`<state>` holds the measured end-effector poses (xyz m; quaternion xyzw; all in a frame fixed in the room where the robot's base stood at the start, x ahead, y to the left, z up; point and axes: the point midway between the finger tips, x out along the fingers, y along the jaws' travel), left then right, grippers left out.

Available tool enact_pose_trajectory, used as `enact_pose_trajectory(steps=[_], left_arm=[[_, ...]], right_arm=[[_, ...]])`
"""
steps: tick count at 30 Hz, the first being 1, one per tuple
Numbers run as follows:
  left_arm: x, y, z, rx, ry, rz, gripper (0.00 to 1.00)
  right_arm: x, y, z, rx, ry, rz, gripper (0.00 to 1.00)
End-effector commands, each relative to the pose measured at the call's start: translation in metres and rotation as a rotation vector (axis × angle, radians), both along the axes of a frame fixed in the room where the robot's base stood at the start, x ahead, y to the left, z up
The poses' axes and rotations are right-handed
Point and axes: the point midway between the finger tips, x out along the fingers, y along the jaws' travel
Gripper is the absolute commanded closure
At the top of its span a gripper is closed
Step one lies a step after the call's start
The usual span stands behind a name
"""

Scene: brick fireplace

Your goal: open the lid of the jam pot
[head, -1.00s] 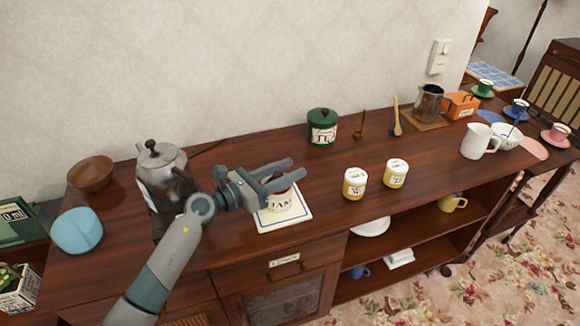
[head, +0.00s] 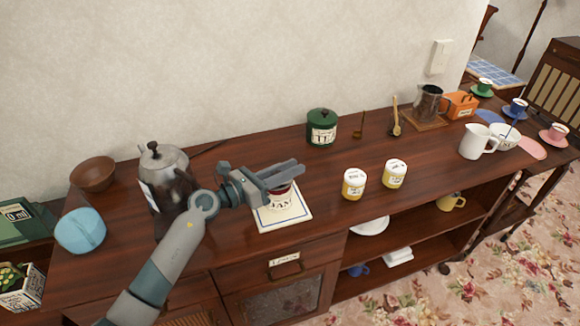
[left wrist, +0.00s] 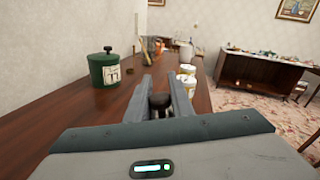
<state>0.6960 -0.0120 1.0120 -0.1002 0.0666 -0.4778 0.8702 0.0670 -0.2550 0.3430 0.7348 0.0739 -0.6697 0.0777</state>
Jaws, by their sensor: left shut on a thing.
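The jam pot (head: 287,207), cream with JAM lettering and some red near its top, stands on a white mat with a blue border (head: 263,222) on the wooden sideboard. My left gripper (head: 293,170) reaches over it from the left and covers most of its top. The fingers are close together. In the left wrist view, a small dark thing (left wrist: 160,101) sits between the fingers (left wrist: 161,88); it looks like the lid's knob. The lid's edge is mostly hidden, and I see no clear gap between lid and pot. My right gripper is not in view.
A metal kettle (head: 172,180) stands close left of the mat. Two yellow-and-white jars (head: 354,184) stand right of it, and a green tea tin (head: 322,128) behind. The sideboard between mat and jars is clear.

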Motion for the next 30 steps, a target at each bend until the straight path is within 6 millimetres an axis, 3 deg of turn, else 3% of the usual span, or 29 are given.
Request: enact_pose_trajectory(steps=[1,10,24,26,30], left_arm=[[0.001,0.000,0.007,-0.005,0.028,-0.001,1.00],[0.010,0.003,0.012,-0.063,0.212,0.000,1.00],[0.013,0.004,0.009,-0.086,0.282,0.000,1.00],[0.013,0.004,0.009,-0.086,0.282,0.000,1.00],[0.013,0.004,0.009,-0.086,0.282,0.000,1.00]], right_arm=[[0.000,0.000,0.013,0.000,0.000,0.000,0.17],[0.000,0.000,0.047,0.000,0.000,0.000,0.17],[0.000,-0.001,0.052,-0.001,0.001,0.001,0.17],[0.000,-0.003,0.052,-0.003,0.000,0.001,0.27],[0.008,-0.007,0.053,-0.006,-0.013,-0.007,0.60]])
